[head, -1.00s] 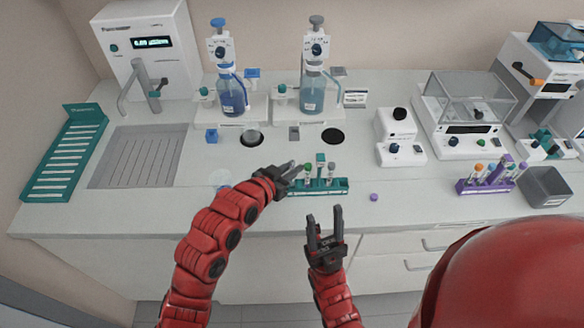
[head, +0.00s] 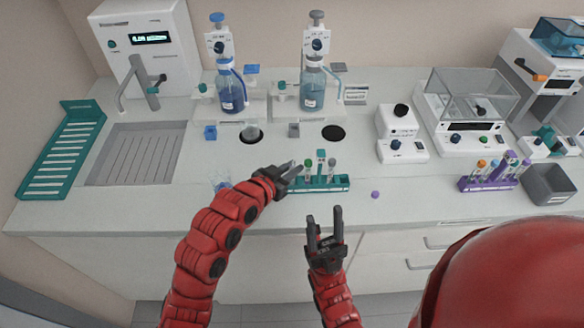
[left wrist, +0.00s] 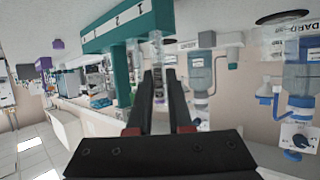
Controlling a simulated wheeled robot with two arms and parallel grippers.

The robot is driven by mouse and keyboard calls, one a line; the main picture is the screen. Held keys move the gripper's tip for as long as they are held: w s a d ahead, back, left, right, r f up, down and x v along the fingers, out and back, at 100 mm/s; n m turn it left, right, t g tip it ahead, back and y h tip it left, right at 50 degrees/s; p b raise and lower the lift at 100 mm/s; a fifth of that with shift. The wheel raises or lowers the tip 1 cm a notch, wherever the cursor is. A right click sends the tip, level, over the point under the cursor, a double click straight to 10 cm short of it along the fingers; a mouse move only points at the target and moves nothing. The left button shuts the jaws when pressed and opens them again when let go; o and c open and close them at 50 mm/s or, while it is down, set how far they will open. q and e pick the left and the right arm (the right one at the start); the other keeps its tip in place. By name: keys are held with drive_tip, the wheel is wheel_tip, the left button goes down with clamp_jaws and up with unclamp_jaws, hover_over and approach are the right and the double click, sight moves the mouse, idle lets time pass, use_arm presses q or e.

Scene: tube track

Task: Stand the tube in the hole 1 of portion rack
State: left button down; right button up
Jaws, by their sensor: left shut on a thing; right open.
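My left gripper (head: 295,169) is at the rack's left part. It is shut on a clear tube (left wrist: 157,48), which shows between the fingers (left wrist: 160,82), close beside the rack. I cannot tell whether the tube's end is in a hole. My right gripper (head: 325,216) is open and empty, in front of the bench edge.
A small purple cap (head: 375,195) lies right of the teal rack. A purple rack (head: 484,185) with several tubes and a grey bin (head: 548,184) stand farther right. Bottle dispensers (head: 231,93) stand behind. The bench between the teal and purple racks is mostly clear.

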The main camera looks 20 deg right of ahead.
use_arm(q)
drive_tip(key=shift+f, duration=0.25)
drive_tip(key=c, duration=0.8)
unclamp_jaws()
drive_tip(key=shift+o, duration=0.2)
drive_tip(key=shift+s+a+r+b, duration=0.15)
drive_tip(key=shift+s+a+b, duration=0.15)
drive_tip(key=shift+a+b, duration=0.05)
drive_tip(key=p+v, duration=0.9)
drive_tip(key=v, duration=0.7)
drive_tip(key=shift+r+p, duration=0.3)
